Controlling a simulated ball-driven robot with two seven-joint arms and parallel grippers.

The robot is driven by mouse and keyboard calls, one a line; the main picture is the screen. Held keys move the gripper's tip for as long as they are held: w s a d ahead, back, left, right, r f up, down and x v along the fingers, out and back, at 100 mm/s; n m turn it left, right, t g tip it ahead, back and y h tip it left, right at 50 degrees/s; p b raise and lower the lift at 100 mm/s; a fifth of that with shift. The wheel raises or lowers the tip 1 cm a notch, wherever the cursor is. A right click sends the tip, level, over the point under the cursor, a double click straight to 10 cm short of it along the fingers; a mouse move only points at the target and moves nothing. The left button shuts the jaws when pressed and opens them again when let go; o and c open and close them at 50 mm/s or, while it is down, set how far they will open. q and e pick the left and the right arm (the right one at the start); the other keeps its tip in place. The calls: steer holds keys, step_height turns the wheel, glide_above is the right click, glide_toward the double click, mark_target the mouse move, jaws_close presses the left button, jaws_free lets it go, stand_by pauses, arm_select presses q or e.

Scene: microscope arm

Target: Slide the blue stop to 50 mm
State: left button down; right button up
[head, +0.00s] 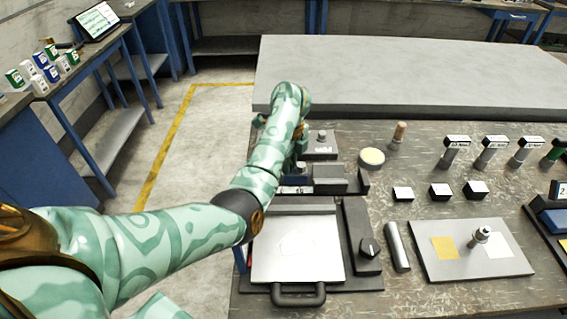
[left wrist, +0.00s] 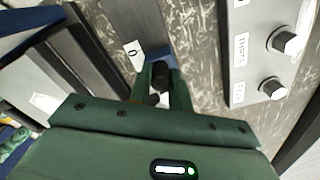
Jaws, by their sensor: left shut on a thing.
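The blue stop (left wrist: 157,56) shows in the left wrist view as a small blue strip just beyond my fingertips. It is by the end of a grey rail (left wrist: 127,22) with a white "0" label (left wrist: 134,53). My left gripper (left wrist: 158,85) is shut on the dark knob (left wrist: 159,76) of the stop, between its two green fingers. Most of the stop is hidden by the fingers. In the head view my left forearm hides most of the hand. The stop's reading in millimetres cannot be made out.
In the head view a silver plate with a handle (head: 297,250) lies in front of the hand. A grey block (head: 330,180) stands just right of it. A panel with two knobs (left wrist: 262,60) is at the right in the left wrist view. A raised grey slab (head: 420,75) is behind.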

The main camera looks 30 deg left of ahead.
arm_select(q)
steer(key=c, duration=1.3)
jaws_free()
step_height(320, 180, up, 16)
steer(key=p, duration=0.7)
